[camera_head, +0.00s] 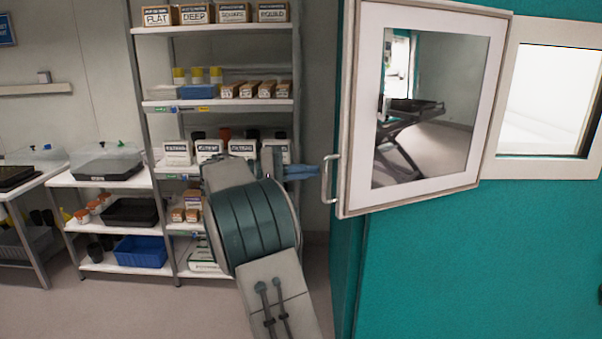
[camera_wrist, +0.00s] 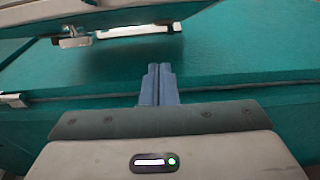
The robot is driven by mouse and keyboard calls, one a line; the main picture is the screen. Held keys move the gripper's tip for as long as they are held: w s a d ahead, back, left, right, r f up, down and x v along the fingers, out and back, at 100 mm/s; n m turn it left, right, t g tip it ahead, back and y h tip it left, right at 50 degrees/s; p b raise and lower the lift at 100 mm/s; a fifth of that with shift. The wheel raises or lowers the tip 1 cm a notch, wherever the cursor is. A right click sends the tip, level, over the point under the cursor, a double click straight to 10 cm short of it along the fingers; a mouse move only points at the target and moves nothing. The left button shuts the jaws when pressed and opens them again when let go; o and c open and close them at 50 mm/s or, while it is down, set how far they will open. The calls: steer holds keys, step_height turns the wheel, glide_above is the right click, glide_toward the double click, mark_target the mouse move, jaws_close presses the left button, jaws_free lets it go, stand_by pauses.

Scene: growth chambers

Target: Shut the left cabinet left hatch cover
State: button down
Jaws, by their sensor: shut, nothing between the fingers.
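The hatch cover (camera_head: 358,130) is a pale frame around a mirror-like pane on the teal cabinet (camera_head: 450,250). It stands swung open toward the left, at an angle to the cabinet front. A metal handle (camera_head: 328,178) is on its left edge. My gripper (camera_head: 316,172) is shut and empty, its blue fingers pointing right, close to the handle in the head view; I cannot tell whether they touch. In the wrist view the fingers (camera_wrist: 159,72) point toward the teal cabinet side (camera_wrist: 225,75), with part of the cover (camera_wrist: 75,20) along the top.
A second framed window (camera_head: 508,100) is in the cabinet at right. A metal shelf rack (camera_head: 215,107) with labelled boxes and bottles stands behind my arm. Lower shelves at left hold trays and a blue bin (camera_head: 141,251). Open floor (camera_head: 110,310) lies at the lower left.

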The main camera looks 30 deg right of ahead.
mark_target(340, 177)
steer(key=s+d, duration=0.1)
steer(key=s, duration=0.1)
steer(key=s+d+p, duration=0.1)
steer(key=s+d, duration=0.3)
steer(key=shift+s, duration=0.15)
steer(key=shift+a, duration=0.1)
stand_by(0.3)
